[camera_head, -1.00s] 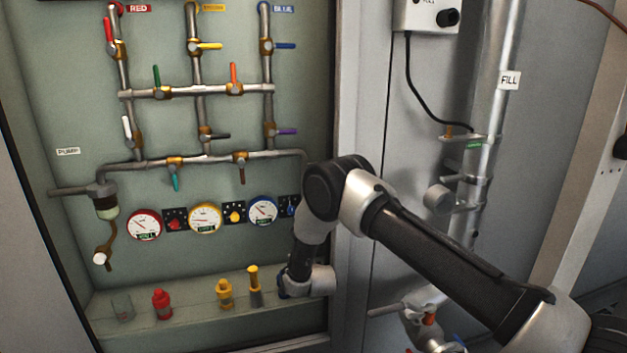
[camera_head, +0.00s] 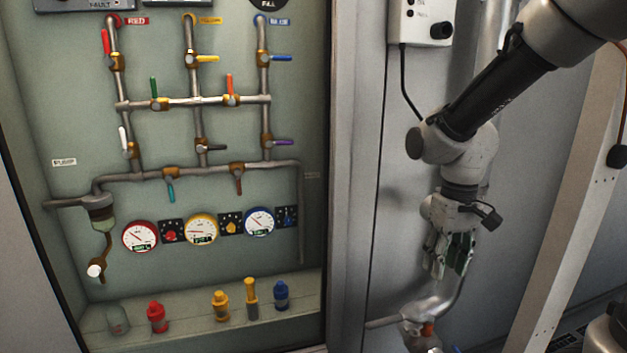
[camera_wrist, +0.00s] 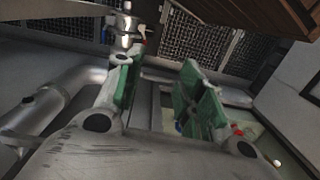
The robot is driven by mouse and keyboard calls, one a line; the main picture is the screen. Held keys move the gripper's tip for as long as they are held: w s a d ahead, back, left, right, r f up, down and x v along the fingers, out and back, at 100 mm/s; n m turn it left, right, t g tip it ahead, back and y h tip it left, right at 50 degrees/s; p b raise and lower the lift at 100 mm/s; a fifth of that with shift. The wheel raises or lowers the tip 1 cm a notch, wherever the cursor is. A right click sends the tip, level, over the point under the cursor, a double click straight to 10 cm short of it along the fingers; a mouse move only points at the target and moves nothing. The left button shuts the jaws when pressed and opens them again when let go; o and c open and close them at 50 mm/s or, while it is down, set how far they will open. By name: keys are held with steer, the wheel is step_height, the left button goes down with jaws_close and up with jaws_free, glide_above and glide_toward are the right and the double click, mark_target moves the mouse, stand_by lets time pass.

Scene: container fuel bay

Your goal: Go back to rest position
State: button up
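My gripper (camera_head: 450,262) hangs fingers-down at the right of the head view, in front of the grey wall beside the panel bay. Its fingers also show in the wrist view (camera_wrist: 158,75), with green pads and a clear gap between them. Nothing is held between them. My arm reaches down to it from the upper right. The gripper is apart from the panel and above a bent metal pipe.
The open panel bay has pipes with coloured valves (camera_head: 195,100) and round gauges (camera_head: 201,230). Red (camera_head: 157,317), yellow (camera_head: 221,305) and blue (camera_head: 281,295) fittings stand on its ledge. A bent pipe (camera_head: 440,303) lies below my gripper.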

steer(key=s+d+r+m+t, duration=0.2)
steer(key=s+d+r+t, duration=0.3)
steer(key=s+d+r, duration=0.5)
steer(key=shift+s+r+m, duration=0.4)
steer(key=shift+s+r, duration=0.3)
steer(key=shift+s, duration=0.1)
